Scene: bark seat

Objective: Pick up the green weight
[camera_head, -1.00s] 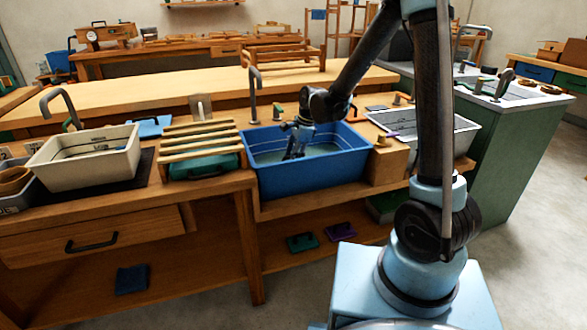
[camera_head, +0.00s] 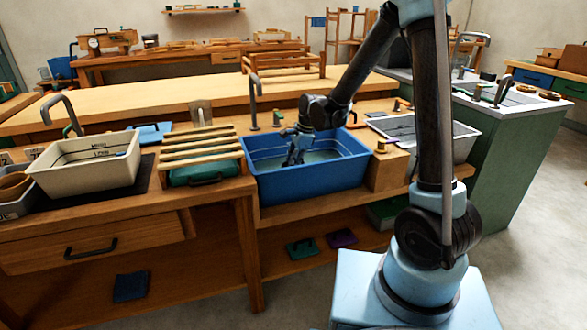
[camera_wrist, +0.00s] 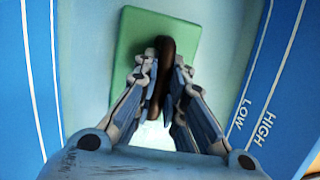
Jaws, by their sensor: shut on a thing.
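The green weight (camera_wrist: 133,50) is a flat green slab with a dark brown bar handle (camera_wrist: 164,60), seen from above in the wrist view. It is inside the blue basin (camera_head: 310,186). My gripper (camera_wrist: 162,75) is over the slab, its two fingers closed on either side of the handle. In the head view my gripper (camera_head: 293,158) reaches down into the basin, and the weight cannot be made out there. I cannot tell whether the slab touches the basin floor.
The basin's walls rise close on both sides of my gripper. A slatted wooden rack (camera_head: 200,150) stands left of the basin and a wooden block (camera_head: 387,170) right of it. A cream basin (camera_head: 85,165) is further left, a grey sink (camera_head: 430,135) further right. A tap (camera_head: 254,100) stands behind.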

